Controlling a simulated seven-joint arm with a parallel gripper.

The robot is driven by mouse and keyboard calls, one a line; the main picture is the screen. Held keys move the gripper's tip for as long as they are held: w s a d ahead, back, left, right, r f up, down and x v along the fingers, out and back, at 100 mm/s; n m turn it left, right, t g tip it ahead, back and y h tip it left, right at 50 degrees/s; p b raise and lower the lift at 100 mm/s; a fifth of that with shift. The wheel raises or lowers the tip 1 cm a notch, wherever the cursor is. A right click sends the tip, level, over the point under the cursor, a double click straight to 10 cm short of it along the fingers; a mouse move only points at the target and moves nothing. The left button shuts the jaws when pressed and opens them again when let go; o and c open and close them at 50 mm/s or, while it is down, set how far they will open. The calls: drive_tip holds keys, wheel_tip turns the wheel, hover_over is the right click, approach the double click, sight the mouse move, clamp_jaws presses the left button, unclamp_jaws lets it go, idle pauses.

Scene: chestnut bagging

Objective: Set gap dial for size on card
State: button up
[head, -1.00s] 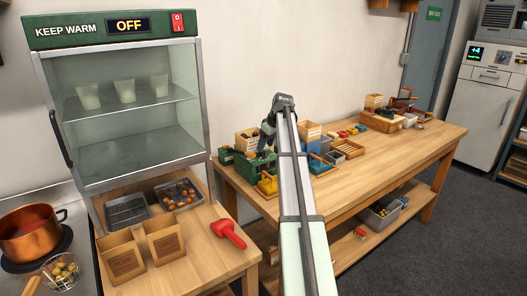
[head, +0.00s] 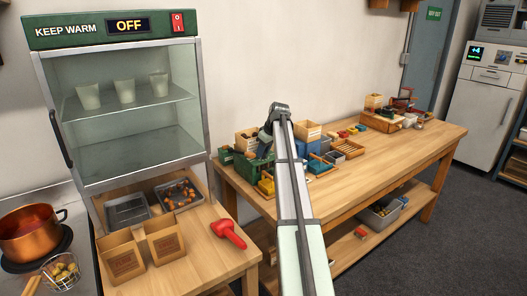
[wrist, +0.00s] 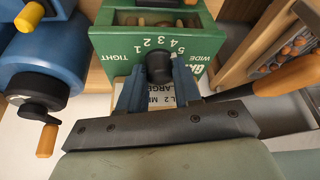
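The green machine (wrist: 110,45) fills the top middle of the wrist view, with a scale from 1 to 5 between TIGHT and WIDE. Its black gap dial (wrist: 158,64) lies below the numbers. My gripper (wrist: 159,82) has one blue finger on each side of the dial, and both appear to touch it. A white card (wrist: 160,101) shows below, between the fingers; parts of "2", "M" and "LARGE" can be read, the rest is hidden. In the head view the green machine (head: 256,172) stands at the left end of the long table, partly behind my gripper (head: 266,138).
A blue machine (wrist: 40,65) with a crank stands close on the left in the wrist view. A wooden handle (wrist: 285,83) and a tray of chestnuts (wrist: 300,42) are close on the right. The long table's middle (head: 385,150) is clear.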

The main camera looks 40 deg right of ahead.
drive_tip(key=c, duration=0.5)
drive_tip(key=shift+n, duration=0.4)
drive_tip(key=n, duration=0.2)
drive_tip(key=n+y, duration=0.1)
drive_tip(key=n, duration=0.1)
drive_tip(key=shift+w+d+g+y, duration=0.15)
drive_tip(key=shift+g+y, duration=0.15)
drive_tip(key=shift+g, duration=0.1)
drive_tip(key=n+g, duration=0.1)
drive_tip(key=n, duration=0.1)
drive_tip(key=n+y, duration=0.1)
drive_tip(key=n, duration=0.2)
drive_tip(key=shift+g, duration=0.4)
drive_tip(key=shift+n, duration=0.4)
